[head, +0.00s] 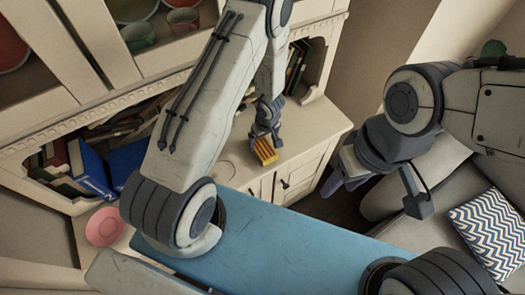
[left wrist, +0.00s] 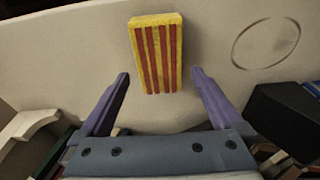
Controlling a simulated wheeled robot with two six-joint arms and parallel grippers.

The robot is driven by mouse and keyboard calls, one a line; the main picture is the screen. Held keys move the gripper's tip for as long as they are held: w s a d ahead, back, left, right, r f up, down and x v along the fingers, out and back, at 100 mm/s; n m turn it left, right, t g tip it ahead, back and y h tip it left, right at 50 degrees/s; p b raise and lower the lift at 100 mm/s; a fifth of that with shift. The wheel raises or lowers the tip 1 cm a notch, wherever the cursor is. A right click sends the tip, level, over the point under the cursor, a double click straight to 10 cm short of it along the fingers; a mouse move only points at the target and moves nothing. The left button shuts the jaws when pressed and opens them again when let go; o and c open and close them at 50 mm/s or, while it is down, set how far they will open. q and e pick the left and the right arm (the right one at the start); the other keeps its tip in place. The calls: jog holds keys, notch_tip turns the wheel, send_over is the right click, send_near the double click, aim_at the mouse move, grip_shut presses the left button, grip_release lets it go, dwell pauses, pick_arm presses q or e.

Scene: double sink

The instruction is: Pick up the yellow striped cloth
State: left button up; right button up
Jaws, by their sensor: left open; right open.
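The yellow cloth with red stripes (head: 264,151) is a small block-like folded piece on the cream cabinet top (head: 318,118). It also shows in the upper middle of the left wrist view (left wrist: 157,45). My left gripper (head: 266,125) is close to the cloth, at its back side in the head view. In the left wrist view its two purple fingers are open, with the near end of the cloth between the tips and a gap on both sides. My right gripper (head: 340,180) is open and empty, off to the right, away from the cabinet top.
Books (head: 295,62) stand on the shelf behind the cloth, and blue books (head: 92,165) at the left. A pink plate (head: 106,227) is at the lower left. A grey sofa (head: 430,235) with a zigzag cushion (head: 492,230) is at the right. The cabinet top beside the cloth is clear.

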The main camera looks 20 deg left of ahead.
aim_at(263, 146)
pick_arm(q)
notch_tip(263, 146, down, 5)
jog(key=b, duration=0.2)
jog(key=shift+w+a+b, duration=0.1)
jog(key=shift+b, duration=0.2)
jog(key=shift+r, duration=0.1)
jog(key=c, duration=1.1)
jog(key=shift+r, duration=0.15)
notch_tip(263, 146, up, 4)
jog(key=p, duration=0.3)
jog(key=shift+r, duration=0.15)
jog(key=s+d+r+p, duration=0.3)
jog(key=d+r+p, duration=0.2)
jog(key=d, duration=0.6)
jog(key=shift+d+r, duration=0.15)
jog(key=shift+r, duration=0.6)
